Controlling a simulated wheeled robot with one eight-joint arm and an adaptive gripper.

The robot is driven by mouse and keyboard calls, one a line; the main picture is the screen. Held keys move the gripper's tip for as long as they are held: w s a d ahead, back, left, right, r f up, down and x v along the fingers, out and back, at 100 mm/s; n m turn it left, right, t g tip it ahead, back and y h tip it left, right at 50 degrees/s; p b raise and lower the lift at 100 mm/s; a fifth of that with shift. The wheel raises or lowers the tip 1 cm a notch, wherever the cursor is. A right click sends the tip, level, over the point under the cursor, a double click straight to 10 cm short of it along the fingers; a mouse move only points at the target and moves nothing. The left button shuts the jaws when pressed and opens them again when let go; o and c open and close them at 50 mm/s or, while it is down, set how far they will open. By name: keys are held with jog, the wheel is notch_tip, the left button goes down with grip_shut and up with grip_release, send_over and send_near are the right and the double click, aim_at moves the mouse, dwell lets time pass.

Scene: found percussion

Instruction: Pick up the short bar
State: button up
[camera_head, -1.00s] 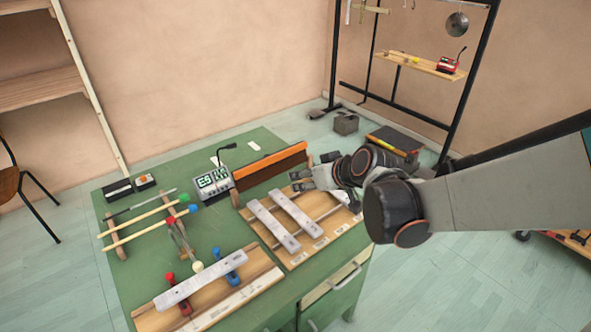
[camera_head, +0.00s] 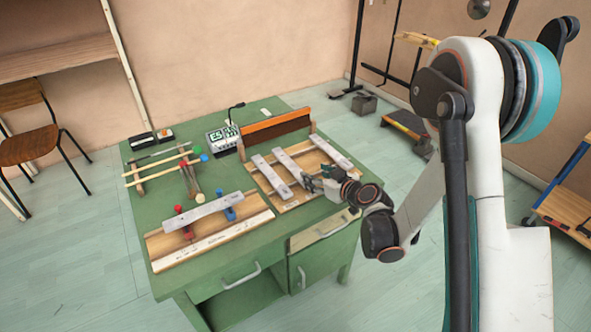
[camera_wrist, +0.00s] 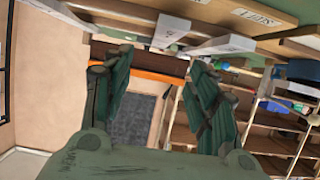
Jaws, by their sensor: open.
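Three pale grey bars lie side by side on a wooden rack (camera_head: 268,193) at the right of the green table. They are the left bar (camera_head: 272,176), the middle bar (camera_head: 292,166) and the right bar (camera_head: 331,152). The right one looks slightly the shortest, but I cannot tell surely. My gripper (camera_head: 308,183) is at the rack's front right, near the front end of the middle bar. In the wrist view my gripper (camera_wrist: 152,75) is open, with nothing between its fingers. Pale bar-like pieces (camera_wrist: 108,27) show above the fingers; I cannot tell which bars they are.
A longer grey bar (camera_head: 196,212) lies across a front board with red and blue supports. Mallets (camera_head: 160,168) lie at the left. An orange-topped panel (camera_head: 275,127) stands behind the rack, beside a digital device (camera_head: 221,138). Drawers (camera_head: 322,232) are below the tabletop.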

send_near(292, 165)
jog(key=shift+w+a+f, duration=0.2)
jog(key=shift+w+f, duration=0.2)
jog(key=shift+w, duration=0.05)
jog(key=shift+w+a+f, duration=0.1)
jog(key=shift+w+a, duration=0.15)
jog(key=shift+w, duration=0.15)
jog(key=b+x, duration=0.3)
jog(key=x, duration=0.1)
jog(key=shift+a+f, duration=0.2)
jog(key=shift+a, duration=0.15)
jog(key=shift+w+a, duration=0.15)
jog(key=shift+w, duration=0.2)
grip_shut()
